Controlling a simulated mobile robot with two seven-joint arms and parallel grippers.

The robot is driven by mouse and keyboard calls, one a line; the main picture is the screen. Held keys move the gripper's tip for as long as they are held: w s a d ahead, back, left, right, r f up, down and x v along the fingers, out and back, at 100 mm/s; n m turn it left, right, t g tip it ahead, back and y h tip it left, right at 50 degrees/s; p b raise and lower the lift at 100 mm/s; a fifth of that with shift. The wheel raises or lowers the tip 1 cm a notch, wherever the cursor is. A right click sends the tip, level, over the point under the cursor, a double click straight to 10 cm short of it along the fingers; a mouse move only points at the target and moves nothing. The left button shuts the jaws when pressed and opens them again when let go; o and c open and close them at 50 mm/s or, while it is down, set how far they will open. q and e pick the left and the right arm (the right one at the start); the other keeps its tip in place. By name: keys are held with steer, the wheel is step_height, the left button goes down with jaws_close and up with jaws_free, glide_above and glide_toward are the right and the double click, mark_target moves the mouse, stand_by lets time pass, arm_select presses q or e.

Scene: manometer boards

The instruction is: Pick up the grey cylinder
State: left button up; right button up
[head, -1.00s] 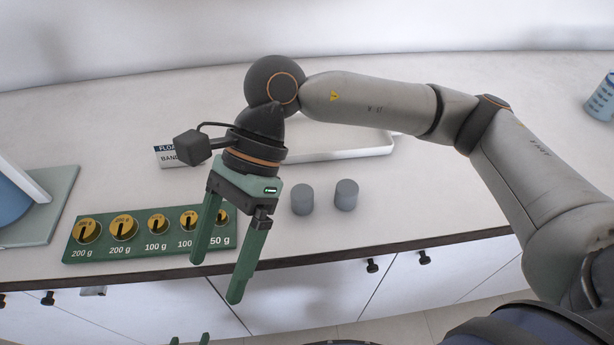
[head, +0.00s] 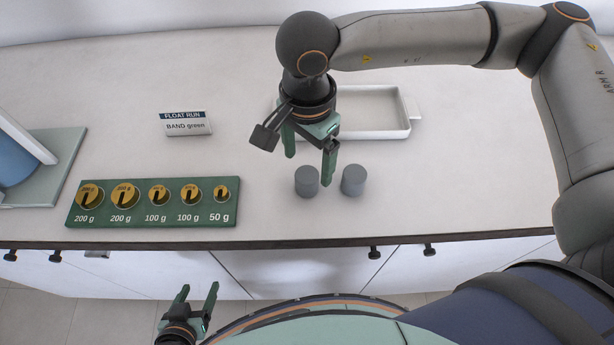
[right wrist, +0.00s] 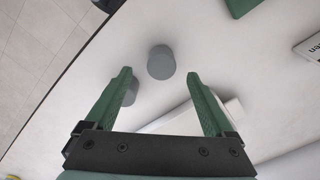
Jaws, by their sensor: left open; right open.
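Two similar grey cylinders stand upright side by side near the counter's front edge: the left one (head: 307,182) and the right one (head: 353,181). My right gripper (head: 310,167) is open and empty, over the area just behind the left cylinder. In the right wrist view the left cylinder (right wrist: 161,63) shows ahead, between the lines of the open fingers. The right cylinder (right wrist: 131,93) is partly hidden behind one finger there. I cannot tell the gripper's exact height. My left gripper (head: 199,288) is open and empty, low in front of the counter.
A green weight board (head: 150,220) with several brass weights lies left of the cylinders. A white tray (head: 405,110) lies behind them, partly hidden by my right arm. A "FLOAT RUN" sign (head: 186,124) stands at the back left. The counter right of the cylinders is clear.

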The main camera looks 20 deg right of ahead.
mark_target(307, 175)
steer(key=shift+w+f+p, duration=0.15)
steer(key=shift+f+p, duration=0.45)
steer(key=shift+f, duration=2.1)
jaws_close()
